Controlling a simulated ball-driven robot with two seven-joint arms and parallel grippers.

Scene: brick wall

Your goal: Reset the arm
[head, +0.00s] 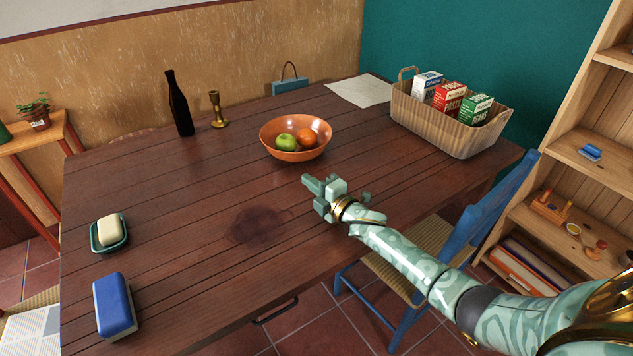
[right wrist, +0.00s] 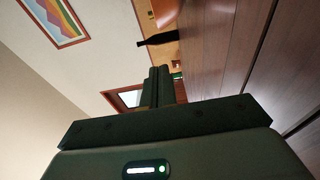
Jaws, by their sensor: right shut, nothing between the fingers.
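My right gripper (head: 311,181) is above the middle of the dark wooden table (head: 190,210), with my pale green patterned arm coming in from the lower right. In the right wrist view its two dark fingers (right wrist: 158,87) are together with nothing between them. The gripper is just in front of an orange bowl (head: 296,150), apart from it in the picture. My left gripper is not in either view.
The bowl holds a green apple (head: 286,142) and an orange (head: 307,136). A basket of boxes (head: 460,138) stands at the back right, a dark bottle (head: 179,105) and candlestick (head: 216,110) at the back. A blue chair (head: 490,215) stands right.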

